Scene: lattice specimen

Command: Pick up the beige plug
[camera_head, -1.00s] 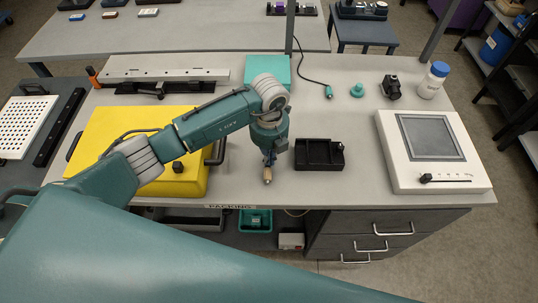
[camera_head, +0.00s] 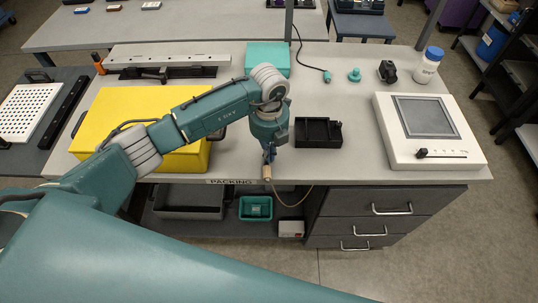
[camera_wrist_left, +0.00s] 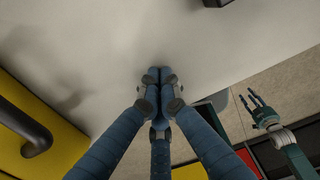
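The beige plug (camera_head: 267,172) is small and shows at the fingertips of my left gripper (camera_head: 268,157), near the front edge of the workbench. A thin cable hangs from it over that edge. In the left wrist view, the blue fingers of my left gripper (camera_wrist_left: 156,78) are closed together at their tips. The plug is hidden behind them there. My right gripper (camera_wrist_left: 254,102) shows at the lower right of the left wrist view, empty with its fingers spread. It is out of the head view.
A yellow case (camera_head: 180,155) lies left of the left gripper. A black divided tray (camera_head: 318,143) sits just right of it. A white device with a screen (camera_head: 440,155) is at right. A teal knob (camera_head: 354,75) stands behind. Drawers (camera_head: 385,210) are below the bench.

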